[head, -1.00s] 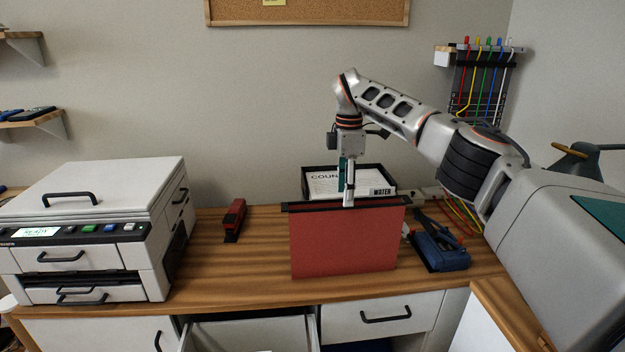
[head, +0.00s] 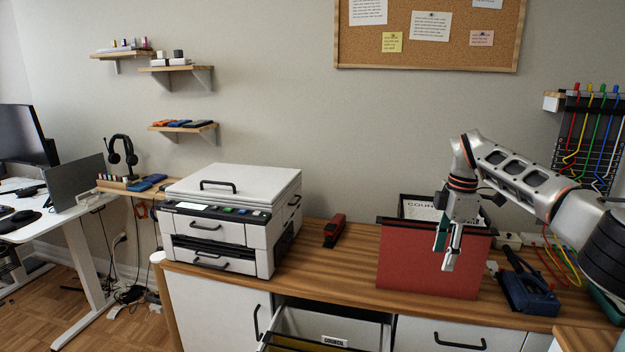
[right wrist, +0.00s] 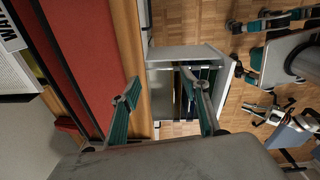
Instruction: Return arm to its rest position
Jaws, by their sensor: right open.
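My right gripper (head: 447,258) is open and empty. It points down in front of the red folder (head: 420,268), on the near side. The folder stands upright on the wooden desktop, with a dark bar along its top edge. In the right wrist view the two fingers of the right gripper (right wrist: 160,86) are spread apart with nothing between them. The red folder (right wrist: 80,60) lies to their left there. My right arm (head: 520,180) reaches in from the right, bent at the elbow. My left gripper does not show in the head view.
An open drawer (head: 330,325) juts out below the desktop (head: 340,275). A printer (head: 235,215) and a red stapler (head: 334,231) stand left of the folder. A black tray with papers (head: 425,208) is behind it. A blue tool (head: 528,292) lies to its right.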

